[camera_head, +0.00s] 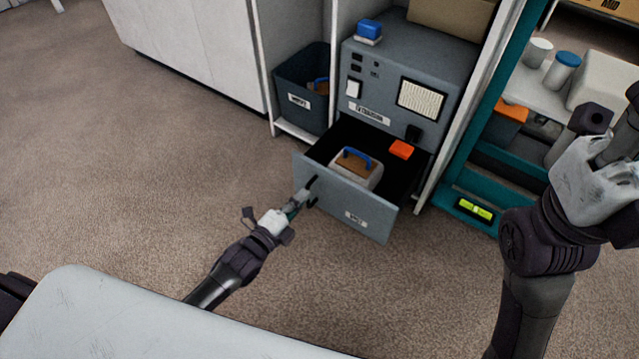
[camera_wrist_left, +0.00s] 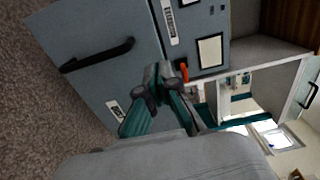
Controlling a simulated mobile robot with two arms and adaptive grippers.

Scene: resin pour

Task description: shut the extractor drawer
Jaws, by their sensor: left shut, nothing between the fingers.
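The extractor (camera_head: 372,92) is a grey cabinet, and its drawer (camera_head: 350,203) is pulled open at the bottom. In the drawer lies a whitish box with a brown top and a blue handle (camera_head: 357,167). My left gripper (camera_head: 300,198) is shut and empty at the left part of the drawer front, close to the dark drawer handle (camera_head: 312,190); I cannot tell whether it touches. In the left wrist view the left fingers (camera_wrist_left: 158,72) show in front of the drawer front (camera_wrist_left: 85,85), apart from the handle (camera_wrist_left: 97,56) in that picture. My right arm is at the right edge; its fingers are not clear.
A dark bin (camera_head: 302,88) stands left of the extractor. An orange block (camera_head: 401,149) shows at the drawer's back right. A teal rack (camera_head: 510,165) with containers stands to the right. A white table edge (camera_head: 130,320) is in front; the carpet left of the drawer is free.

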